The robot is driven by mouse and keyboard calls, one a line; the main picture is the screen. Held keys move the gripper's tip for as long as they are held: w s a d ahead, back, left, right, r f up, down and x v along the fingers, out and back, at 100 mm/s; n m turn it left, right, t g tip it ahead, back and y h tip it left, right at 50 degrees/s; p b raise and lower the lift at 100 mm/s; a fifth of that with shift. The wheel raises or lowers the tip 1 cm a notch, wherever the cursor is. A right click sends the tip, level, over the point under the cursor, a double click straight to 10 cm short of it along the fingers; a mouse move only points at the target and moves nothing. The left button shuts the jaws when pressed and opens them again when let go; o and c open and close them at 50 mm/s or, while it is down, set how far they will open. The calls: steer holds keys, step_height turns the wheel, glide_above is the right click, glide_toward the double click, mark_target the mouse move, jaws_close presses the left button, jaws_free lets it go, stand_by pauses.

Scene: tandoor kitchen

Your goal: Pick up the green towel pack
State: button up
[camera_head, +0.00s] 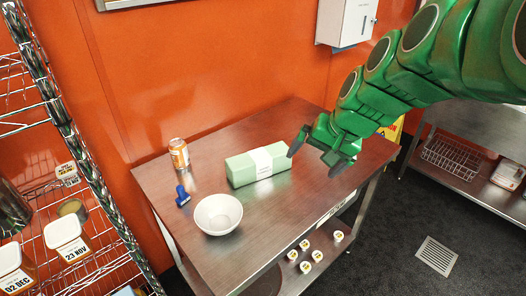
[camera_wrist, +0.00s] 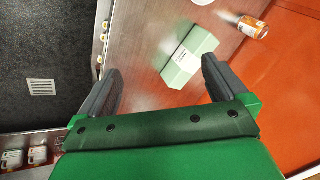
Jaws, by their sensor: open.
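The green towel pack (camera_head: 243,169) is a pale green block with a white band and label. It lies on the metal table (camera_head: 230,139), near its middle. My gripper (camera_head: 316,152) is open and empty, above the table to the right of the pack and apart from it. In the wrist view the pack (camera_wrist: 203,42) shows beyond my gripper (camera_wrist: 160,84), whose two fingers are spread wide. The pack lies up and to the right of the gap between the fingers there.
A white bowl (camera_head: 218,214), a blue object (camera_head: 183,196) and an orange can (camera_head: 179,154) stand left of the pack. A wire shelf (camera_head: 85,245) with tubs is at the left. An orange wall (camera_head: 210,60) is behind. Several small tubs (camera_head: 305,267) sit on the lower shelf.

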steer(key=w+d+f+m+h, duration=0.2)
steer(key=w+m+h, duration=0.1)
steer(key=w, duration=0.5)
steer(key=w+d+f+m+h, duration=0.2)
steer(key=w, duration=0.5)
steer(key=m+t+h, duration=0.4)
steer(key=h, duration=0.6)
glide_toward(255, 156)
steer(key=shift+x, duration=4.75)
steer(key=shift+c, duration=0.3)
